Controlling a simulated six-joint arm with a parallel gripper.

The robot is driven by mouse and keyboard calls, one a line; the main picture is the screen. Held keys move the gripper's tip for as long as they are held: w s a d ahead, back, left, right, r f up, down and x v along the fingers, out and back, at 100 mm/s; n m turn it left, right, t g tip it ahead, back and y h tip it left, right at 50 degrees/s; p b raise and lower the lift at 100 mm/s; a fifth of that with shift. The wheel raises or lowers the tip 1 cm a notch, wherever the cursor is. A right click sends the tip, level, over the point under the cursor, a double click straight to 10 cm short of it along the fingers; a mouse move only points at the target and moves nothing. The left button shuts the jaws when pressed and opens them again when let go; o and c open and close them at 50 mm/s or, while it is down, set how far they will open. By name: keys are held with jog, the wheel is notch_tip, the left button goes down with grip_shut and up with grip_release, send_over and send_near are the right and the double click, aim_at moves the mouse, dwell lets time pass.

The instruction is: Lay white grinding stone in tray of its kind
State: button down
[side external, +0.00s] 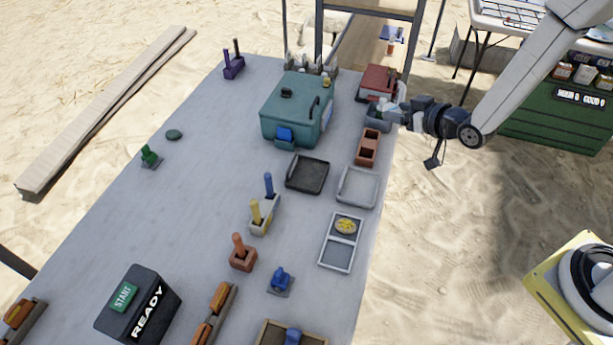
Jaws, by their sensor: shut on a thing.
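My gripper (396,113) is at the table's far right edge, over or beside a small grey bin (377,123). It is shut on a small whitish thing (401,91), which is partly hidden and too small to identify surely as the white grinding stone. A black tray (307,187) and a light grey tray (357,201) lie nearer on the table, both looking empty. A pale two-part tray (337,266) holds a yellow round thing in its far part. I cannot tell which tray matches the stone.
A teal box (290,108) stands left of my gripper, and a red box (377,80) is close behind it. A terracotta two-cell holder (367,148) is just in front. Peg blocks (261,218) stand mid-table. The left middle of the table is mostly clear.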

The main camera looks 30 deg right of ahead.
jog(key=shift+w+d+r+m+h, duration=0.35)
jog(key=shift+d+r+m+h, duration=0.2)
jog(key=shift+d+r+h, duration=0.15)
jog(key=shift+w+d+r+m+h, duration=0.3)
jog(key=shift+d+r+m+h, duration=0.15)
jog(key=shift+r+m+h, duration=0.25)
jog(key=s+a+f+n+g+y, duration=0.5)
jog(key=s+a+f+n+y, duration=0.5)
jog(key=f, duration=0.1)
jog(key=s+a+f+n+g+y, duration=0.1)
jog(key=s+n+g, duration=0.3)
jog(key=s, duration=0.4)
jog(key=s+a+f+n+g+y, duration=0.2)
jog(key=s+a+n+g, duration=0.1)
jog(key=s, duration=0.5)
jog(key=shift+a+n+g+y, duration=0.3)
jog(key=shift+a+n+g, duration=0.1)
jog(key=shift+n+g, duration=0.3)
jog(key=shift+w+f, duration=0.1)
jog(key=shift+f, duration=0.05)
